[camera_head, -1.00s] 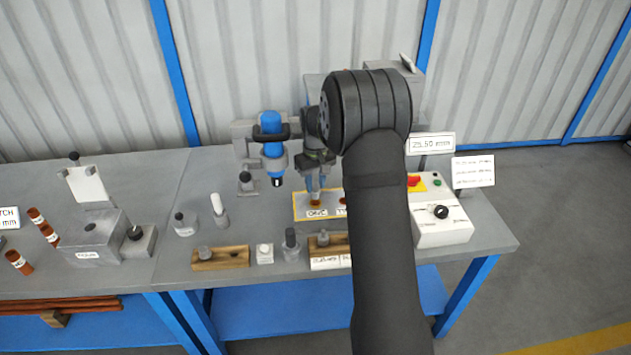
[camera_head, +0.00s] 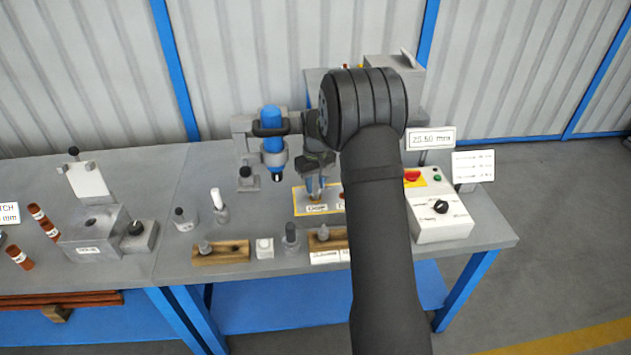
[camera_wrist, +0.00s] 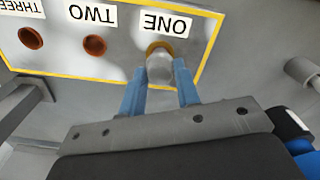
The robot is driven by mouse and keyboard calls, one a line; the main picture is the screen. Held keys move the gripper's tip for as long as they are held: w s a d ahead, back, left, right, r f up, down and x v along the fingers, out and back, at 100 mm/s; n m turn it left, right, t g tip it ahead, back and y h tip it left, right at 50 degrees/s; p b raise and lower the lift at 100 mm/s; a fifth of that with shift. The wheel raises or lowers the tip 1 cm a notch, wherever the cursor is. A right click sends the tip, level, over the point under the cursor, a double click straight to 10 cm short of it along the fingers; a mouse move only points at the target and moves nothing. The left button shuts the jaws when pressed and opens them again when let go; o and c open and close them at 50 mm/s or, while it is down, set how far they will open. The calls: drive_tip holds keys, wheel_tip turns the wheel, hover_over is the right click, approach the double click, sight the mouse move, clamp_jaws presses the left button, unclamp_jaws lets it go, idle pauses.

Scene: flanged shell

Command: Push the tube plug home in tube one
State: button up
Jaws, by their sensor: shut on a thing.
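The yellow-edged plate (camera_wrist: 208,60) carries three labelled tubes in the wrist view. Tube one (camera_wrist: 153,46) is a copper-brown ring by the ONE label. A grey, rounded tube plug (camera_wrist: 160,69) stands over tube one and hides much of its mouth. My gripper (camera_wrist: 162,82) has its blue fingers on either side of the plug and is shut on it. How deep the plug sits in the tube cannot be told. In the head view my gripper (camera_head: 316,186) points down at the plate, and the plug is not clear there.
Tube two (camera_wrist: 95,46) and tube three (camera_wrist: 31,38) show empty-looking mouths beside tube one. A blue-bodied tool (camera_head: 271,130) on a stand is left of my gripper. A control box (camera_head: 440,215) stands right. Wooden blocks (camera_head: 220,254) lie in front.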

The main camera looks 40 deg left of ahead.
sight(315, 186)
drive_tip(key=shift+f, duration=1.15)
drive_tip(key=o, duration=1.2)
drive_tip(key=shift+c, duration=0.2)
wheel_tip(315, 186, up, 17)
drive_tip(key=shift+r, duration=0.2)
wheel_tip(315, 186, down, 17)
drive_tip(key=shift+f, duration=0.2)
drive_tip(key=shift+r, duration=0.15)
